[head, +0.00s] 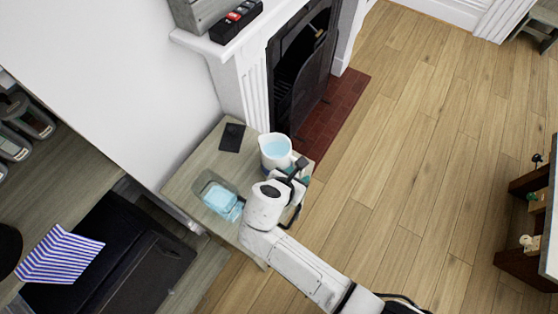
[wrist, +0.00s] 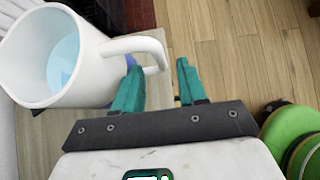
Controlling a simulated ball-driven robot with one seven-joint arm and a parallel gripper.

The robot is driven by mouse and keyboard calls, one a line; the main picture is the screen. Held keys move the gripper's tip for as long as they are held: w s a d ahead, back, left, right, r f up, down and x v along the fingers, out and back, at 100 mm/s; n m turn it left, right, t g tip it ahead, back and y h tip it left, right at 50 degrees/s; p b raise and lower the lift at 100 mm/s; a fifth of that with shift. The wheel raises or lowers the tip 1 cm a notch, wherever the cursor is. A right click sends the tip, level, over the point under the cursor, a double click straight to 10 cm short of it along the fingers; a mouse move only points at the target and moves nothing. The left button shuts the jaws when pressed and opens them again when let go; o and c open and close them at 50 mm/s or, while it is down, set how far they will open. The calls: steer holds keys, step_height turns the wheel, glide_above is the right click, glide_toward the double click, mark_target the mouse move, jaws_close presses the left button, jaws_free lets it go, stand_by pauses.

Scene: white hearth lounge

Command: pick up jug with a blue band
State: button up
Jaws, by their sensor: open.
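The white jug (head: 275,151) holds pale blue liquid and stands on the small wooden table at its end near the fireplace. In the wrist view the jug (wrist: 38,70) fills the upper left, its handle (wrist: 135,45) pointing right. A little blue shows beside the left finger; most of the band is hidden. My gripper (wrist: 157,78) is open, with teal fingers. The outer part of the handle appears between or just beyond the fingertips; I cannot tell the depth. In the head view my gripper (head: 300,171) is at the jug's right side, partly hidden by my wrist.
A clear glass container (head: 219,198) with blue liquid and a dark flat item (head: 232,138) share the small table (head: 195,165). The fireplace (head: 303,65) stands just behind. Open wooden floor (head: 420,130) lies to the right. A green round object (wrist: 290,130) shows lower right in the wrist view.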

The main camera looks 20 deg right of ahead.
mark_target(301, 175)
steer(key=x, duration=0.4)
steer(key=shift+d+f, duration=0.15)
steer(key=shift+f, duration=0.05)
jaws_close()
stand_by(1.2)
steer(key=shift+w+r, duration=0.1)
